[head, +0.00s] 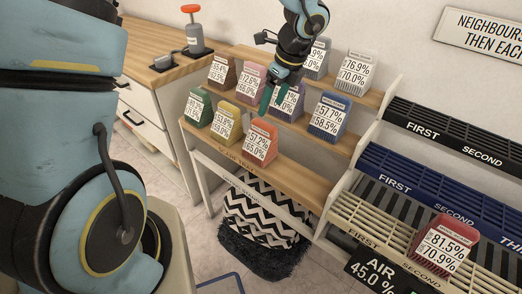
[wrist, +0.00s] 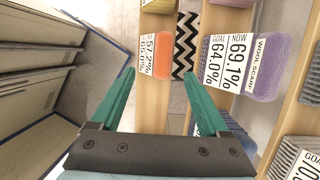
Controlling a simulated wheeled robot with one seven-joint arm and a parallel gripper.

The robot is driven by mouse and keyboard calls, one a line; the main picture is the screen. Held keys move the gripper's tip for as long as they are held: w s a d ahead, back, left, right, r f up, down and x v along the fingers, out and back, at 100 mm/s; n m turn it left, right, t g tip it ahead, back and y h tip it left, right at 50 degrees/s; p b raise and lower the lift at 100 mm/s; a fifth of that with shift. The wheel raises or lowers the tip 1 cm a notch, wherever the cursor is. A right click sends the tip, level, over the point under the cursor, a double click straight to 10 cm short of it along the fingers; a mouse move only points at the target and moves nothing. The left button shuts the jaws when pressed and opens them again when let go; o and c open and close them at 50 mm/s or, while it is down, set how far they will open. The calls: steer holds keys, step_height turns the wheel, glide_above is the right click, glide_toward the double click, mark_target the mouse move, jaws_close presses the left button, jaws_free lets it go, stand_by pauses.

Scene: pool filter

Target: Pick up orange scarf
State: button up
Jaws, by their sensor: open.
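The orange scarf (head: 260,141) is a folded block with a white label reading 57.2% and 65.0%. It stands at the right end of the front row on the lower wooden shelf. My gripper (head: 274,98) is above and behind it in the head view, in front of the purple scarf (head: 287,103), which it partly hides. In the wrist view the orange scarf (wrist: 163,60) shows beyond and between the teal fingertips of my gripper (wrist: 159,74). The fingers are apart with nothing held, and I see no contact with the orange scarf.
A yellow scarf (head: 226,122) and a green one (head: 198,107) stand left of it. A blue scarf (head: 329,114) is behind right. A red scarf (head: 446,242) sits on the cream slatted rack. A zigzag-patterned basket (head: 262,215) is below the shelf.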

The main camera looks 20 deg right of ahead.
mark_target(264, 123)
steer(key=shift+s+d+r+t, duration=0.25)
steer(key=shift+s+r+t, duration=0.1)
steer(key=shift+t, duration=0.15)
steer(key=p+x, duration=0.1)
steer(key=x, duration=0.9)
steer(key=shift+w+a+f, duration=0.1)
steer(key=shift+w+f, duration=0.05)
steer(key=shift+f, duration=0.1)
steer(key=shift+c, duration=0.4)
jaws_close()
stand_by(0.4)
